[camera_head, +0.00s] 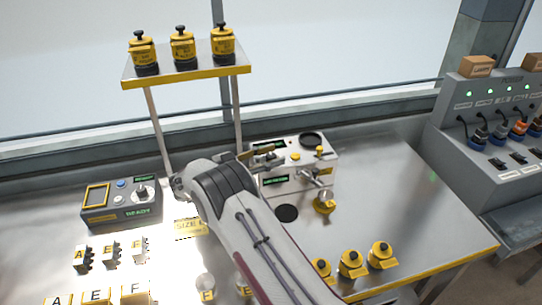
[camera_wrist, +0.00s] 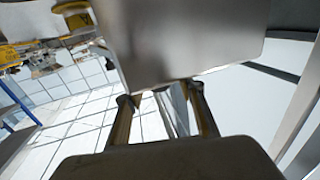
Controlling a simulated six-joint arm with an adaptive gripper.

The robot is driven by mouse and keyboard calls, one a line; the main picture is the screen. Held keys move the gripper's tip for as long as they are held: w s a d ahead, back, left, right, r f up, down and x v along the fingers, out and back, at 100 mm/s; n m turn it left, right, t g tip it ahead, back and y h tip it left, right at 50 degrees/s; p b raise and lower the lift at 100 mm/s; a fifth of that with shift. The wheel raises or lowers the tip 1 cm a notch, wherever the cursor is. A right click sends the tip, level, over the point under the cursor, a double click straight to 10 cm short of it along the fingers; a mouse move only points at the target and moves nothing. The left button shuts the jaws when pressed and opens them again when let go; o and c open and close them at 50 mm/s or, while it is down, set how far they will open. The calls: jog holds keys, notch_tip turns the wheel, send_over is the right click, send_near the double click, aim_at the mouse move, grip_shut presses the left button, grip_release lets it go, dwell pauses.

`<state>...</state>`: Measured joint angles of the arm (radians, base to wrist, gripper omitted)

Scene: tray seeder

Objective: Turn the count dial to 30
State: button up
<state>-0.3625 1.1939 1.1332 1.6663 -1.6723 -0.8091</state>
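A dark control box (camera_head: 120,204) lies at the left of the bench, with a yellow-framed window, a blue button, small green displays and a dial (camera_head: 141,193) at its right. I cannot read the dial's setting, nor tell for sure that it is the count dial. My gripper (camera_head: 262,156) is in front of the white machine (camera_head: 318,172), right of the control box and apart from it. In the wrist view my gripper's two fingers (camera_wrist: 165,106) stand apart, with no held object clear between them. A large grey surface fills the upper middle of that view.
A raised shelf (camera_head: 188,76) holds several yellow-black canisters behind my arm. More canisters (camera_head: 352,264) stand at the bench's front right. Lettered blocks (camera_head: 111,252) stand at the front left. A grey power panel (camera_head: 490,150) is at the right. Bench between machine and right edge is clear.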

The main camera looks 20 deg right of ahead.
jog(key=shift+a, duration=0.15)
jog(key=v, duration=1.1)
jog(key=shift+a, duration=0.35)
jog(key=shift+r, duration=0.1)
